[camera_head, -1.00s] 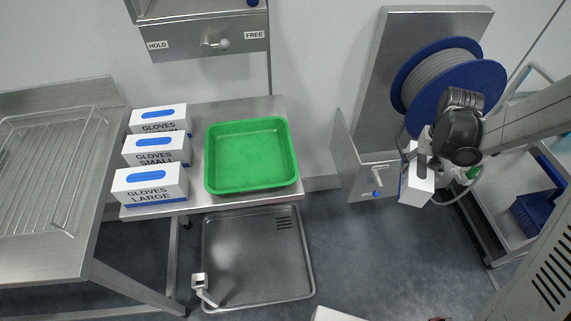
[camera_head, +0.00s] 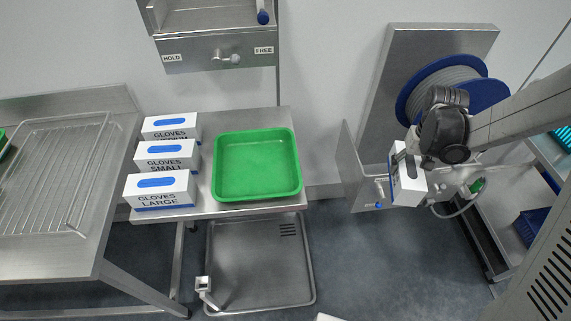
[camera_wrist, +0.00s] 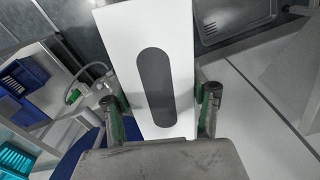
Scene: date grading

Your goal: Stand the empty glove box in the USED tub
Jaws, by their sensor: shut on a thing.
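A white glove box with a dark, empty-looking oval opening (camera_wrist: 130,22) is held in my gripper (camera_wrist: 162,114), one finger on each side in the wrist view. In the head view the held box (camera_head: 409,186) hangs tilted in front of the hose reel's steel panel, clear of the floor. My gripper (camera_head: 407,158) is partly hidden by my wrist there. No USED label is readable. A green tub (camera_head: 222,190), empty, sits on the steel table. A dark blue bin (camera_head: 533,226) stands at the lower right; it also shows in the wrist view (camera_wrist: 24,76).
Three full-looking glove boxes, including LARGE (camera_head: 160,188), stand left of the green tub. The blue hose reel (camera_head: 484,94) is close behind my arm. A steel basin (camera_head: 258,262) lies below the table. A teal crate (camera_head: 563,138) is at the far right. Open floor lies between.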

